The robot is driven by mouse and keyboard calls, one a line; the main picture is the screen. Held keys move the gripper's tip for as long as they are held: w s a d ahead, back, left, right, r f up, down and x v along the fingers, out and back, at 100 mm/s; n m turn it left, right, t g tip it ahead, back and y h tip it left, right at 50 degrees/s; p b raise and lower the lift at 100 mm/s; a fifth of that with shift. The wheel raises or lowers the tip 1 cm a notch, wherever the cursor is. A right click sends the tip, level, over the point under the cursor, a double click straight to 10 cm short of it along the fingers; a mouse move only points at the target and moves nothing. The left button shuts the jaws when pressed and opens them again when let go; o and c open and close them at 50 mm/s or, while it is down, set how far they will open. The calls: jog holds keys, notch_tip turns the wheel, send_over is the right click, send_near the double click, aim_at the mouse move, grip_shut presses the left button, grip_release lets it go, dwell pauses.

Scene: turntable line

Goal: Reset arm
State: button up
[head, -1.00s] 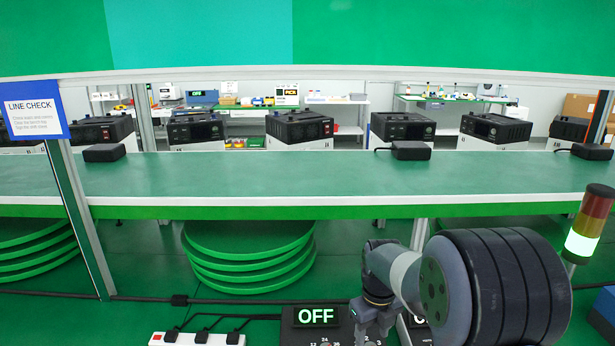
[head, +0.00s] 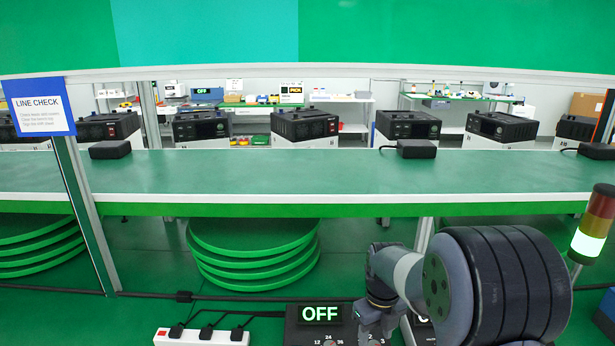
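My arm (head: 440,280) is folded at the lower right. Its thick dark shoulder is close to the camera, and a grey link runs left to the wrist (head: 380,295). The wrist hangs down in front of the bench, over a dark box with a lit OFF sign (head: 320,314). The picture's lower edge cuts off the end of the arm.
A long green bench (head: 300,178) crosses the view, with small black boxes (head: 416,149) on it. Black devices (head: 305,124) stand behind. Round green plates (head: 254,250) are stacked below. A power strip (head: 202,336) is at lower left, a signal light (head: 592,225) at right.

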aim_at(374, 344)
notch_tip(374, 344, up, 9)
notch_tip(374, 344, down, 11)
jog(key=shift+f, duration=0.1)
jog(key=shift+f+n, duration=0.2)
jog(key=shift+n, duration=0.1)
jog(key=n, duration=1.1)
jog(key=shift+n, duration=0.3)
jog(key=n, duration=1.1)
jog(key=shift+r+n, duration=0.1)
jog(key=shift+n, duration=0.2)
